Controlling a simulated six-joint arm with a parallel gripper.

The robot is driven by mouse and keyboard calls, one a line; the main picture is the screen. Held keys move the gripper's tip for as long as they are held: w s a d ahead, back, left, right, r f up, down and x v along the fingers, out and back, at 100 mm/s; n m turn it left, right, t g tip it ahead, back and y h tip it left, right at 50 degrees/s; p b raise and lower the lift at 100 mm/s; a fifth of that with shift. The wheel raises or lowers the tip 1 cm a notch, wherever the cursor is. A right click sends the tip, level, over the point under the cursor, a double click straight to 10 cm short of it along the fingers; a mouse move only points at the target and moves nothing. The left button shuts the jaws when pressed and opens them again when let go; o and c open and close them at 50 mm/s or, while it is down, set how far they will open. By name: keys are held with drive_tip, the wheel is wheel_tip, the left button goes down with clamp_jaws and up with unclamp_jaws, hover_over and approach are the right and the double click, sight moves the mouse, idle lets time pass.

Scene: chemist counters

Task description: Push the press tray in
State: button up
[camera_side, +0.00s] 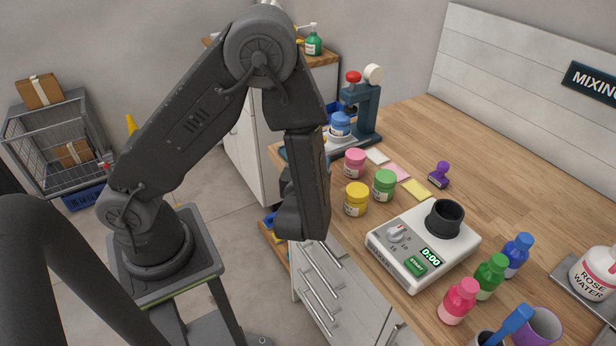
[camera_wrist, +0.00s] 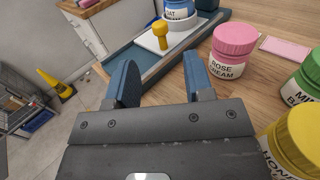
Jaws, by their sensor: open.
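The press (camera_side: 369,112) is a dark teal stand with a red knob, at the back of the wooden counter. Its white press tray (camera_wrist: 147,41) has a yellow knob handle (camera_wrist: 160,32) and lies on the press's teal base (camera_wrist: 127,57). A blue jar (camera_side: 340,123) stands in a round holder on the tray; it also shows at the top of the wrist view (camera_wrist: 178,9). My gripper (camera_wrist: 162,80) is open and empty, its two blue fingers apart, on the near side of the tray and handle. In the side view my arm hides the fingertips.
A pink jar (camera_wrist: 234,51) stands close to the right of my fingers. Yellow (camera_side: 356,198) and green (camera_side: 384,184) jars stand nearby. A white timer device (camera_side: 418,248) sits farther along the counter.

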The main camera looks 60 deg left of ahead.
drive_tip(key=v, duration=0.5)
drive_tip(key=shift+s+d, duration=0.15)
drive_tip(key=s+a+r+n+g+h, duration=0.1)
drive_tip(key=a+n+g, duration=0.2)
drive_tip(key=n+g, duration=0.5)
drive_tip(key=a+r+n+g+h, duration=0.1)
drive_tip(key=a+r+n+g, duration=0.2)
drive_tip(key=n, duration=0.9)
drive_tip(key=w+r+n+t+h, duration=0.1)
drive_tip(key=w+r+n+h, duration=0.8)
drive_tip(key=n, duration=0.7)
drive_tip(key=shift+y, duration=0.7)
drive_tip(key=x, duration=1.2)
drive_tip(key=shift+s+a+f, duration=0.1)
drive_tip(key=shift+s+a, duration=0.25)
drive_tip(key=shift+a, duration=0.05)
